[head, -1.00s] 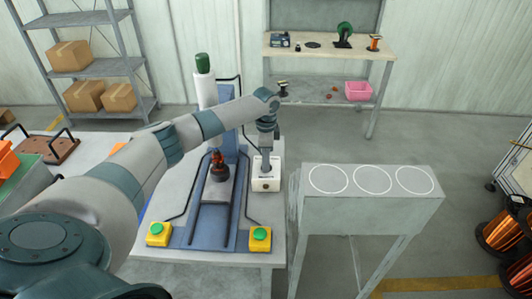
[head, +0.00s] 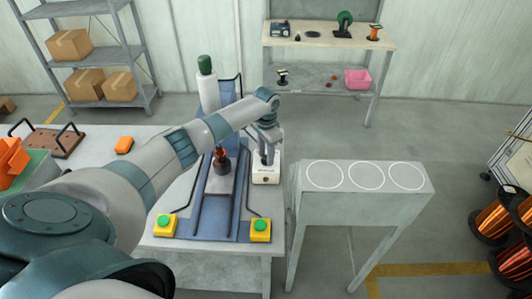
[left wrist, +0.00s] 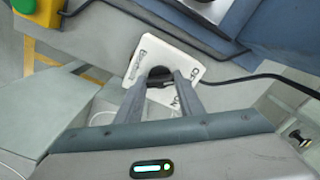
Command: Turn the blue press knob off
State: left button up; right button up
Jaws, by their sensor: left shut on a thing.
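A white box (head: 266,180) stands on the press table, right of the blue press frame (head: 240,205). In the left wrist view the white box (left wrist: 185,60) has printed lettering on its top, and a dark round knob (left wrist: 158,73) is in its middle. My left gripper (head: 266,162) points down at the box top. In the left wrist view its fingertips (left wrist: 160,80) are shut on the dark knob, which they partly hide. The knob's blue colour and its exact setting cannot be made out. My right gripper is not in view.
Two yellow boxes with green buttons, left (head: 165,225) and right (head: 260,229), stand at the press front. A dark motor part (head: 221,165) sits on the press. A grey stand (head: 365,190) with white circles is on the right. A black cable (left wrist: 270,76) runs beside the box.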

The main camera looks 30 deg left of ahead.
pick_arm(q)
jog(key=shift+w+r, duration=0.1)
jog(key=o, duration=1.1)
jog(key=shift+c, duration=0.2)
jog(key=shift+r, duration=0.1)
jog(key=shift+r, duration=0.2)
notch_tip(320, 180, up, 17)
jog(key=b, duration=0.5)
jog(key=shift+f, duration=0.2)
